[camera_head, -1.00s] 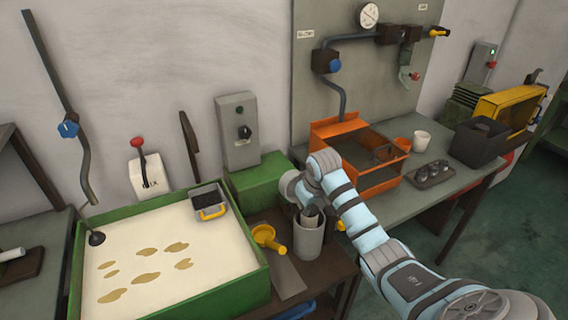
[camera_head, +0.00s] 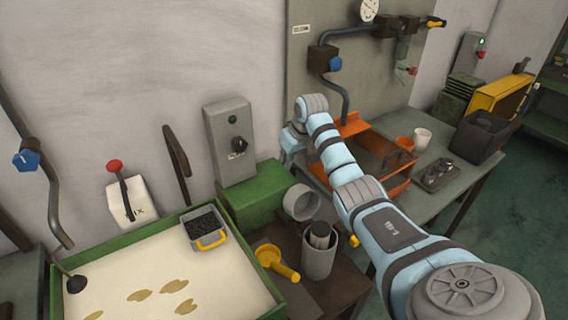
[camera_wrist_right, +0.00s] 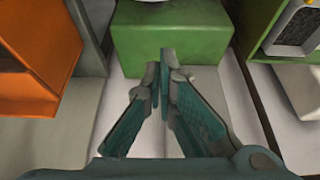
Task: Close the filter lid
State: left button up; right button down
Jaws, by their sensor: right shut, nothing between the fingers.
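The filter is a grey cylindrical canister (camera_head: 320,253) standing on the brown bench in the head view. A dark-topped insert shows in its open mouth. Its round grey lid (camera_head: 301,202) stands tilted open at the canister's back left, off the mouth. My right arm reaches past the canister, and its wrist is behind and above the lid, by the orange tray; the fingers are hidden there. In the right wrist view my right gripper (camera_wrist_right: 165,62) is shut and empty, its tips in front of the green box (camera_wrist_right: 170,35). A pale rounded edge at the top may be the lid. My left gripper is out of view.
A yellow scoop (camera_head: 275,261) lies left of the canister. The green-rimmed tray (camera_head: 110,243) holds a small bin (camera_head: 205,230) of dark granules. The orange tray (camera_head: 395,190) is close to my right arm. A grey switch box (camera_head: 229,142) is on the wall behind.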

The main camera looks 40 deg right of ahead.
jog(key=b+x, duration=0.3)
jog(key=x, duration=0.5)
jog(key=s+p, duration=0.2)
jog(key=s+r+p, duration=0.1)
jog(key=s+p, duration=0.1)
jog(key=shift+s+a+r, duration=0.25)
jog(key=shift+s, duration=0.05)
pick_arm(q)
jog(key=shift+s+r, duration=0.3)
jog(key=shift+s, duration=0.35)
pick_arm(e)
jog(key=shift+w+f, duration=0.15)
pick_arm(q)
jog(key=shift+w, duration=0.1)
pick_arm(e)
jog(key=shift+w+f, duration=0.1)
